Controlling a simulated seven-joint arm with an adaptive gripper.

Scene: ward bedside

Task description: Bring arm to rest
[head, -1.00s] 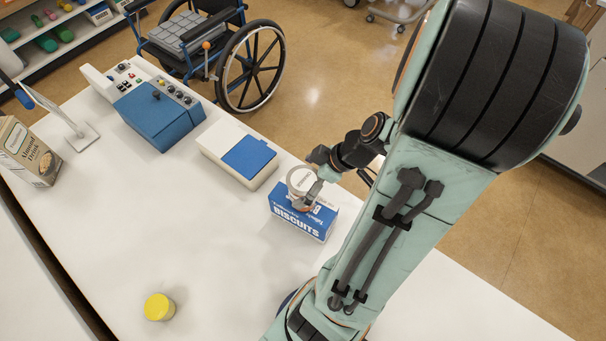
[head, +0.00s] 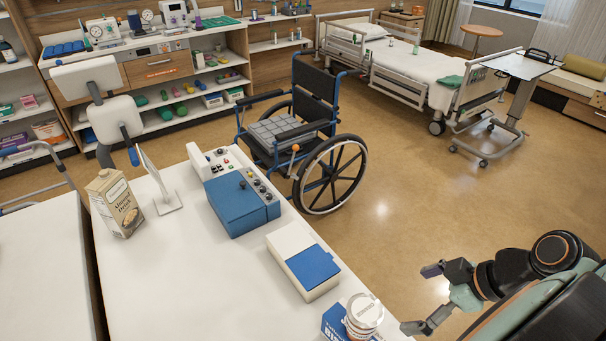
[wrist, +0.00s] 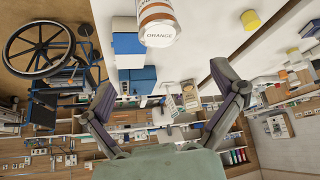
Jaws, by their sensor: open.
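My gripper (head: 422,299) is open and empty at the lower right of the head view, out past the table's right edge. In the wrist view its two fingers (wrist: 163,84) are spread wide with nothing between them. A white-lidded jar (head: 363,311) is at the blue biscuit box (head: 333,322), seemingly on top of it, to the left of my gripper and apart from it. The jar also shows in the wrist view (wrist: 158,25), with an orange label reading ORANGE. The lower parts of jar and box are cut off by the head view's bottom edge.
On the white table (head: 185,290) stand a white-and-blue box (head: 303,262), a blue control unit (head: 240,205), a carton (head: 115,203) and a tablet stand (head: 165,200). A wheelchair (head: 305,140) is beyond. A yellow-lidded jar (wrist: 251,20) shows in the wrist view. Open floor (head: 410,190) lies right.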

